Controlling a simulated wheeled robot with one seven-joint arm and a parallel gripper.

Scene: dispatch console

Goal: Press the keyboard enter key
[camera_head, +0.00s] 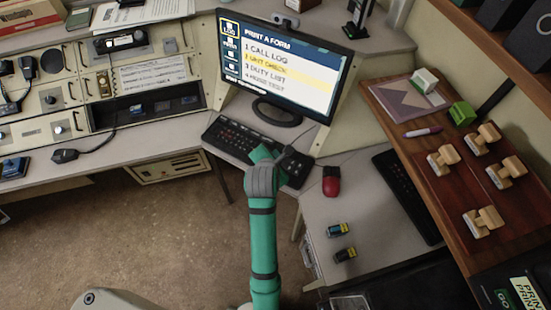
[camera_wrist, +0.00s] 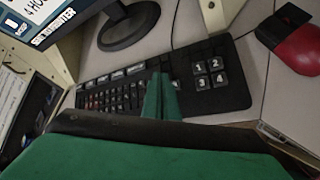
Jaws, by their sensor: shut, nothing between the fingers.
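The black keyboard (camera_head: 228,137) lies on the grey desk in front of the monitor (camera_head: 287,68). The keyboard also fills the middle of the wrist view (camera_wrist: 112,88), with large keys 1 to 4 (camera_wrist: 210,75) at its right end. My green gripper (camera_head: 264,154) is over the keyboard's right half. In the wrist view its fingers (camera_wrist: 162,92) are together and empty, just left of the number keys. They hide some keys behind them. I cannot make out the enter key, or whether the fingertips touch a key. The screen reads "PRINT A FORM", with line 2 highlighted yellow.
A red mouse (camera_head: 332,181) sits right of the keyboard. Two small dark items (camera_head: 341,241) lie on the desk nearer me. A second black keyboard (camera_head: 408,195) and a wooden shelf (camera_head: 420,163) with stamps are at the right. Radio panels stand at the left.

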